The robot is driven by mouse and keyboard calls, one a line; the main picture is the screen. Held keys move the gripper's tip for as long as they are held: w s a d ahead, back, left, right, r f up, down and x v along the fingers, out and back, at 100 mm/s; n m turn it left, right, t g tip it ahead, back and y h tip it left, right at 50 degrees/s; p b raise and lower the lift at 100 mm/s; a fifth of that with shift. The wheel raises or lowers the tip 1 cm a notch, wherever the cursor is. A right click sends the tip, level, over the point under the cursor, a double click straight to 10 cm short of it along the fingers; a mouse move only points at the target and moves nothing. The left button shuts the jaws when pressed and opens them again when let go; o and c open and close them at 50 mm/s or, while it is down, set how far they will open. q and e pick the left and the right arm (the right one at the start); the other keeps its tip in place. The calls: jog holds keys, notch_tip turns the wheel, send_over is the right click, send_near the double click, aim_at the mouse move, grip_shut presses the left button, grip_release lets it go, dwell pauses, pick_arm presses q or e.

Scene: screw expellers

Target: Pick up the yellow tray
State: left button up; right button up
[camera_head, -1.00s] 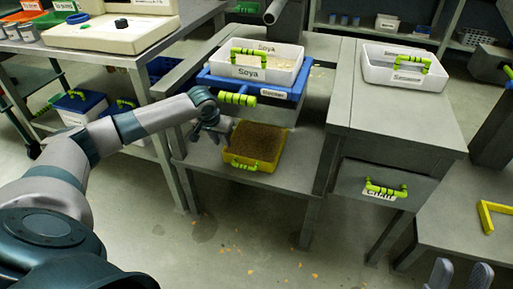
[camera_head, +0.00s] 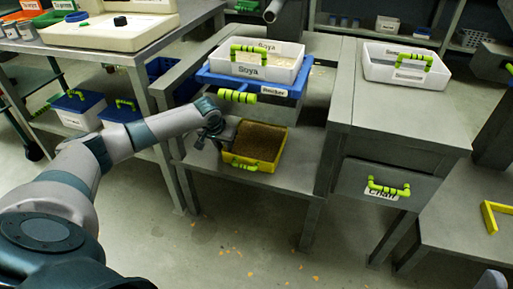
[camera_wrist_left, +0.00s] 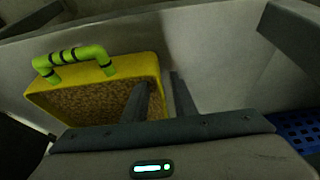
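The yellow tray (camera_head: 281,158) sits on the grey lower shelf, filled with brown granular material, its green handle (camera_head: 244,165) toward me. My left gripper (camera_head: 212,141) is at the tray's left wall in the head view. The wrist view shows the tray (camera_wrist_left: 150,66) with its green handle at the upper left. There the left gripper (camera_wrist_left: 162,92) is open: one finger is over the tray's inside and the other is outside, with the wall between them. Contact cannot be told. Only a small grey piece of my right gripper (camera_head: 491,281) shows at the bottom right.
A grey table (camera_head: 395,115) with a white tray (camera_head: 378,71) is to the right. Open floor lies in front of the shelf.

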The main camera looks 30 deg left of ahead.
dwell(0.4)
pick_arm(q)
grip_shut()
dwell(0.5)
jog(key=shift+r, duration=0.1)
dwell(0.7)
